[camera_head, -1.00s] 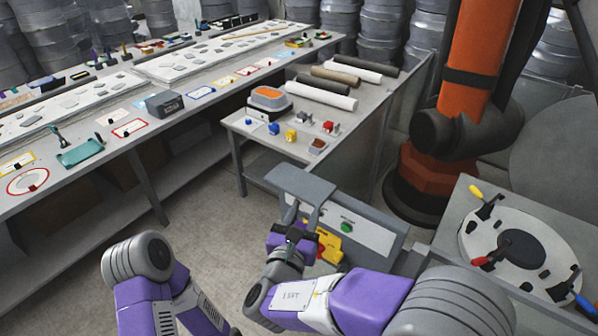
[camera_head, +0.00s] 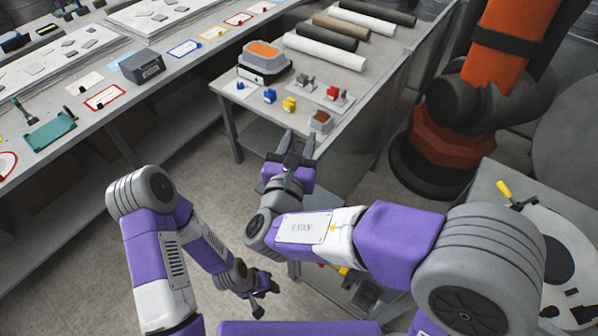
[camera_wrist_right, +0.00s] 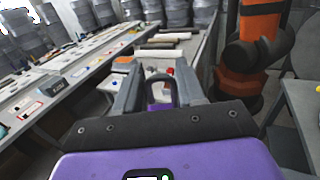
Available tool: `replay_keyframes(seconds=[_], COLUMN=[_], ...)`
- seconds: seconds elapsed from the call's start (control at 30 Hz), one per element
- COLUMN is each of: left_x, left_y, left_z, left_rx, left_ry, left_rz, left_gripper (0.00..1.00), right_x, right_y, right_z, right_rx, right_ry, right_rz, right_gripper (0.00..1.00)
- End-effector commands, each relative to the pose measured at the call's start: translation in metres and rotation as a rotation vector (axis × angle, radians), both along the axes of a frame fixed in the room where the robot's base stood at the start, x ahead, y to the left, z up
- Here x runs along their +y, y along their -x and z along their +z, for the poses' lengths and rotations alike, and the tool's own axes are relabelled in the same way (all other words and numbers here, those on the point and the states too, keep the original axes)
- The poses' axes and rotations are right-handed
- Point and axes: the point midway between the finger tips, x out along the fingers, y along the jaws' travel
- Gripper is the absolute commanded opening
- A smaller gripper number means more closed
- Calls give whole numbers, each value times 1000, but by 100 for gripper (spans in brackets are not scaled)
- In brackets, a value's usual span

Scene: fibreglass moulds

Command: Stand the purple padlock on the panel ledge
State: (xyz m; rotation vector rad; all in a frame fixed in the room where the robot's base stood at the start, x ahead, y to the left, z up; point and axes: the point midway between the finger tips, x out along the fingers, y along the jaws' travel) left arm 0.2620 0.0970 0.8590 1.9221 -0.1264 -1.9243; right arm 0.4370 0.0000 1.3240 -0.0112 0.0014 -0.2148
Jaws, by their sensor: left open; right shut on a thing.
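The padlock (camera_wrist_right: 162,78) shows its dark shackle, upright between the two grey fingers of my right gripper in the right wrist view. Its body is mostly hidden. My right gripper (camera_head: 296,146) is shut on it, above floor level in front of the grey table in the head view. My left gripper (camera_head: 265,298) is open and empty, low in the middle of the head view. The panel ledge is not clearly visible now; my right arm covers much of that area, with only bits of grey and yellow showing around it.
A grey table (camera_head: 228,112) ahead carries an orange-topped box (camera_head: 265,57), small coloured pieces and several rolls. A long workbench runs along the left. An orange robot arm (camera_head: 510,35) stands at the right, near a table with a white round mould (camera_head: 530,235).

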Motion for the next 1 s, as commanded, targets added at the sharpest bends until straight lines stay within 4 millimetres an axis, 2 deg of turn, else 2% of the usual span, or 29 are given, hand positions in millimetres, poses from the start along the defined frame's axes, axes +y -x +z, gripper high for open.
replay_keyframes(seconds=[0.2,0.43,0.6,0.87,0.9,1.0], left_x=[0,0,0,0,0,0], left_y=[0,0,0,0,0,0], left_z=[-6,-8,-11,-12,-12,-12], left_rx=[1,0,0,0,0,0], left_ry=[0,0,0,0,0,0], left_rz=[0,0,0,0,0,0], left_gripper=[43,43,43,43,43,43], right_x=[0,0,0,-1,-1,-1], right_y=[0,0,0,0,0,0], right_z=[-43,-67,-91,-96,-96,-96], right_rx=[5,2,2,0,1,1], right_ry=[8,7,7,1,2,2], right_rz=[-1,-1,-2,-1,-1,-1], right_gripper=[0,0,0,0,39,54])
